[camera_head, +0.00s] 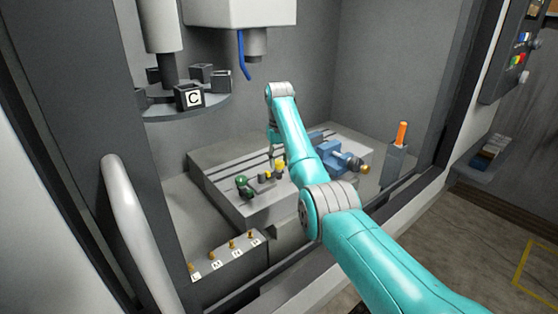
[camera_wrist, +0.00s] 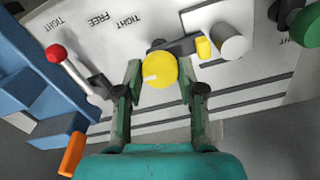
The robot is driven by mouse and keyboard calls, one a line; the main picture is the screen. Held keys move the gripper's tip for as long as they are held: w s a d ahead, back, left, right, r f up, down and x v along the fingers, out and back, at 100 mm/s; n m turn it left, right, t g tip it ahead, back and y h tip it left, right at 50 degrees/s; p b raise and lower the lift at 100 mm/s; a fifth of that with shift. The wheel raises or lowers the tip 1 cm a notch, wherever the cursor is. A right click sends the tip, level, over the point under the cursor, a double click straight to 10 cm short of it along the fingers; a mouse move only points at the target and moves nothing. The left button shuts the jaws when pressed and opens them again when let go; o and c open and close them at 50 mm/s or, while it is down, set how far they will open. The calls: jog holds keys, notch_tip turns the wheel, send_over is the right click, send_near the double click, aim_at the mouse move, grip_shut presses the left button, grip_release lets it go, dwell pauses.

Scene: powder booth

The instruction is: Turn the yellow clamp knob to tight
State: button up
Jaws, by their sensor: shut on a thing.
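The yellow clamp knob (camera_wrist: 158,70) is round and sits in the middle of the wrist view. A white line on its face points left, slightly downward. My gripper (camera_wrist: 160,68) has one finger on each side of the knob and is shut on it. In the head view, my gripper (camera_head: 275,158) reaches down to the machine table, next to the yellow knob (camera_head: 280,166), partly hidden by the arm. Printed words TIGHT (camera_wrist: 128,23) and FREE (camera_wrist: 98,18) lie on the pale plate beyond the knob, with another TIGHT farther left.
A smaller yellow piece (camera_wrist: 204,47) and a grey cylinder (camera_wrist: 230,42) stand right of the knob. A red-ball lever (camera_wrist: 56,53) and blue vise (camera_wrist: 38,75) are at left. A green knob (camera_head: 241,182) stands nearby. The tool carousel (camera_head: 185,103) hangs above left.

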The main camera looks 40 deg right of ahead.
jog(key=m, duration=0.5)
jog(key=shift+m, duration=0.3)
jog(key=m, duration=0.4)
jog(key=shift+m, duration=0.4)
jog(key=o, duration=1.1)
jog(key=shift+o, duration=0.2)
